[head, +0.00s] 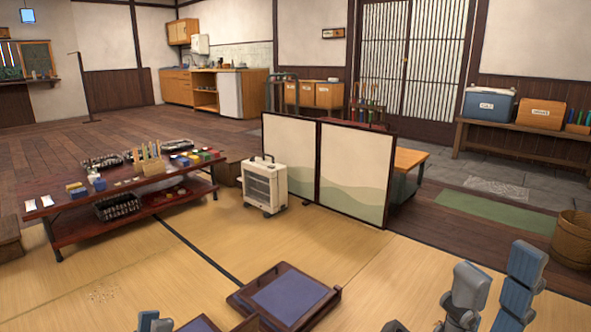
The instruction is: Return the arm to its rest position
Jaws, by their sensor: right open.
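My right gripper (500,262) is at the lower right, with its blue-grey fingers pointing up and spread apart. It is open, and I see nothing between the fingers. Only a small grey tip of my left gripper (154,321) shows at the bottom edge, left of centre. The rest of it is below the picture, so I cannot tell whether it is open or shut.
A low dark tray table (107,191) with boxes and utensils stands at left. A white heater (264,187) stands beside a folding screen (350,172). A floor cushion seat (284,297) lies at bottom centre. A woven basket (572,240) stands at right.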

